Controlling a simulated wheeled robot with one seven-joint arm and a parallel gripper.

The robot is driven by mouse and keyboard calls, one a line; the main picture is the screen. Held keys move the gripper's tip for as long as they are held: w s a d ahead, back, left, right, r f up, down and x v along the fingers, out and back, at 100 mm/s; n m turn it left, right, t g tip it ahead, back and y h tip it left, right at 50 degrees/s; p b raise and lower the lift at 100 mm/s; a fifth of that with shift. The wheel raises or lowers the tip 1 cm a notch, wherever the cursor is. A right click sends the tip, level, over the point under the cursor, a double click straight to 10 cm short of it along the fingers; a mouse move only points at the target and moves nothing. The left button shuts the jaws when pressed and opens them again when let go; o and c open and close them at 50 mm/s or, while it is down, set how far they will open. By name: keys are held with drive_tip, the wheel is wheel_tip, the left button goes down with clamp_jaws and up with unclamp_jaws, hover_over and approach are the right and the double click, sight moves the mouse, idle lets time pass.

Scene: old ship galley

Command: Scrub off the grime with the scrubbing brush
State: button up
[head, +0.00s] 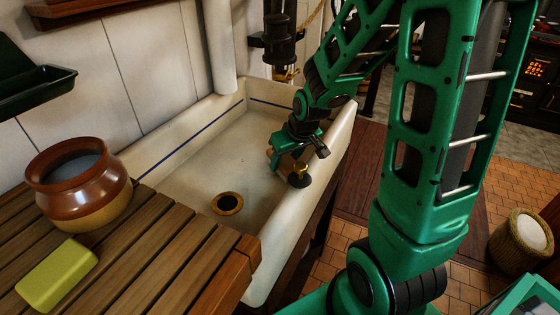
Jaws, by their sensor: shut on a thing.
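My green gripper (286,160) is inside the white sink (200,172), near its right wall. It is shut on the scrubbing brush (299,179), a small wooden-yellow piece with a dark round lower end. The jaws partly hide the brush. I cannot tell whether the brush touches the sink floor or wall. I cannot make out a clear patch of grime; the sink floor shows only faint specks, and my gripper and arm hide part of the right side.
A brass drain (227,203) is in the sink floor. A slatted wooden drainboard (165,255) adjoins at left, bearing a brown pot (80,185) and a yellow-green soap block (57,275). A dark pump (279,35) stands behind the sink. A woven basket (520,243) is on the floor at right.

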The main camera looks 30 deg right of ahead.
drive_tip(key=shift+s+d+f+m+g, duration=0.15)
drive_tip(key=shift+s+d+f, duration=0.05)
drive_tip(key=shift+s+d, duration=0.3)
drive_tip(key=shift+s+d+f+m+g, duration=0.15)
drive_tip(key=shift+s+d, duration=0.25)
drive_tip(key=shift+d, duration=0.05)
drive_tip(key=shift+s+r, duration=0.15)
drive_tip(key=shift+r, duration=1.8)
drive_tip(key=shift+c, duration=0.6)
drive_tip(key=shift+a+r, duration=0.2)
drive_tip(key=shift+r, duration=1)
drive_tip(key=shift+w+r, duration=0.1)
drive_tip(key=shift+w, duration=0.1)
drive_tip(key=shift+r, duration=1.4)
